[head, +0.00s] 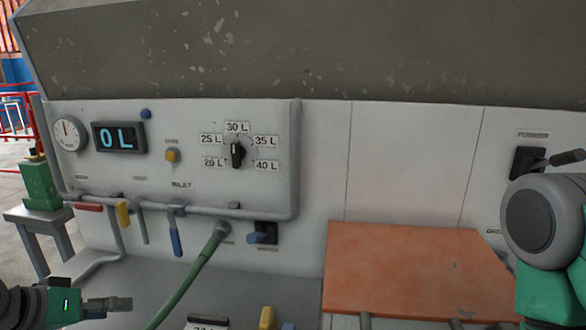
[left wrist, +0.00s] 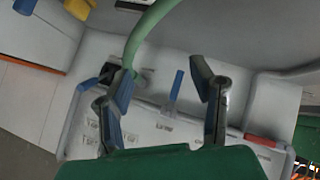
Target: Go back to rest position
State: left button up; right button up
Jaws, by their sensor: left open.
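My left gripper (head: 106,306) is at the bottom left of the head view, in front of the panel and below its pipe. The left wrist view shows its two fingers (left wrist: 163,88) spread apart with nothing between their tips. A blue-handled lever (left wrist: 176,85) and the green hose (left wrist: 148,35) show beyond the fingers there. My right arm (head: 540,225) shows at the right edge of the head view, but its gripper fingers cannot be seen. The panel (head: 200,120) carries a display (head: 118,137) reading 0L and a black dial knob (head: 237,154) pointing up towards 30 L.
A green hose (head: 190,275) runs down from the panel. An orange board (head: 410,270) lies at the centre right. A black power switch (head: 528,162) is on the right wall. A green canister (head: 40,185) stands on a grey stand (head: 38,215) at the left.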

pick_arm(q)
jog(key=s+d+f+g+y+b, duration=0.1)
jog(key=s+f+g, duration=0.1)
jog(key=s+f, duration=0.3)
jog(key=s+d+f+m+g+y+b, duration=0.1)
jog(key=s+f+b, duration=0.1)
jog(key=f, duration=0.6)
jog(key=s+d+f+g+y+b, duration=0.1)
jog(key=s+f+g, duration=0.1)
jog(key=s+f, duration=0.3)
jog(key=s+d+f+m+g+y+b, duration=0.1)
jog(key=s+d+f, duration=0.4)
jog(key=s+f, duration=0.7)
jog(key=shift+f+m+g+b, duration=0.4)
jog(key=shift+g+b, duration=0.5)
jog(key=shift+g, duration=0.2)
jog(key=shift+a, duration=0.35)
